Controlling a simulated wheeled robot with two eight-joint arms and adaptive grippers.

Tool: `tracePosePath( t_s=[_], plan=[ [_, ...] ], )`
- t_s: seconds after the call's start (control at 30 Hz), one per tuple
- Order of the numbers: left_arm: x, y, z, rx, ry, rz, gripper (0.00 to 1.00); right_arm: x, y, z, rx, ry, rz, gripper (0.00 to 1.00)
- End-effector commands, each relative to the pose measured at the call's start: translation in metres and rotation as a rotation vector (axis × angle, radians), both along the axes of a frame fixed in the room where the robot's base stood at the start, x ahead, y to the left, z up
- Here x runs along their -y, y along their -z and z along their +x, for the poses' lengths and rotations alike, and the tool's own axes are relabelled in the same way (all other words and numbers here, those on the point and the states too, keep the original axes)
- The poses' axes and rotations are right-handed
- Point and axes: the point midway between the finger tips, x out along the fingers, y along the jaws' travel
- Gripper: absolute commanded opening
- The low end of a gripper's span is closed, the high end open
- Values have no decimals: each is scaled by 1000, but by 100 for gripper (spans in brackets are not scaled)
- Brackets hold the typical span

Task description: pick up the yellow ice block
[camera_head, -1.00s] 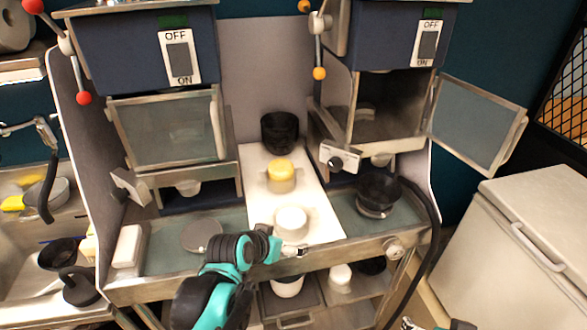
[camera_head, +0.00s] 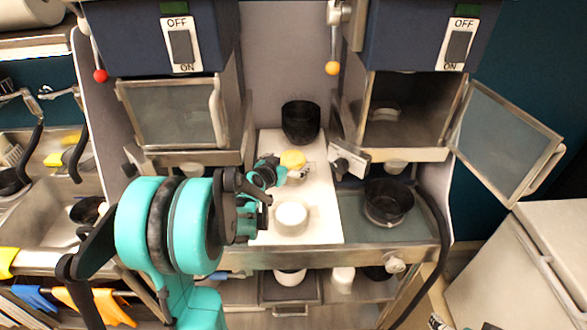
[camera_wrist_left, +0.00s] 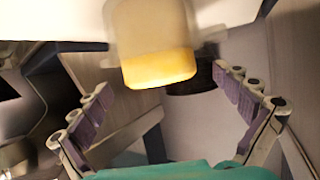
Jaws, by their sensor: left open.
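The yellow ice block (camera_head: 292,158) stands on the white board, with a yellow top and a pale lower part. In the left wrist view the block (camera_wrist_left: 158,68) shows upside down, ahead of and between the spread fingers, with gaps on both sides. My left gripper (camera_head: 284,174) is open and empty, close to the block; its fingers partly hide the block's lower part in the head view. Whether a finger touches it cannot be told. A small part of my right gripper (camera_head: 438,322) shows at the bottom edge of the head view; its jaws are unclear.
A white round container (camera_head: 291,217) stands in front of the block on the white board (camera_head: 322,228). A black cup (camera_head: 300,122) stands behind it. A dark pot (camera_head: 388,203) is to the right. An open glass door (camera_head: 508,139) juts out at the right.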

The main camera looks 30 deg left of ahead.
Motion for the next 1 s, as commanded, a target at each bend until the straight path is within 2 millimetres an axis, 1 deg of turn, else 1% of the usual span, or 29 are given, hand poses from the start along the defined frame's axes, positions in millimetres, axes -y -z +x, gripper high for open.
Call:
tracePosePath(
  t_s=[0.03,0.1,0.2,0.47,0.5,0.57,0.6,0.67,0.7,0.73,0.77,1.0],
  plan=[
    [-1,6,8,0,1,1,100,0,5,0,0,0,0,98],
    [-1,9,18,0,1,1,100,0,6,0,0,0,0,98],
    [-2,11,26,0,1,0,100,0,8,0,0,0,0,98],
    [-2,11,28,0,0,0,100,0,7,0,0,0,0,98],
    [-2,11,28,0,0,0,89,0,7,0,0,0,0,98],
    [-2,11,28,0,0,0,73,0,7,0,0,0,0,98],
    [-2,11,28,0,0,0,63,0,7,0,0,0,0,98],
    [-2,11,28,0,0,0,47,0,7,0,0,0,0,98],
    [-2,11,28,-1,0,0,36,0,7,0,0,0,0,98],
    [-2,11,28,-1,0,0,28,0,7,0,0,0,0,98],
    [-2,11,28,-1,0,0,25,0,7,0,0,0,0,98],
    [-2,9,28,0,0,0,24,0,6,0,0,0,0,98]
  ],
)
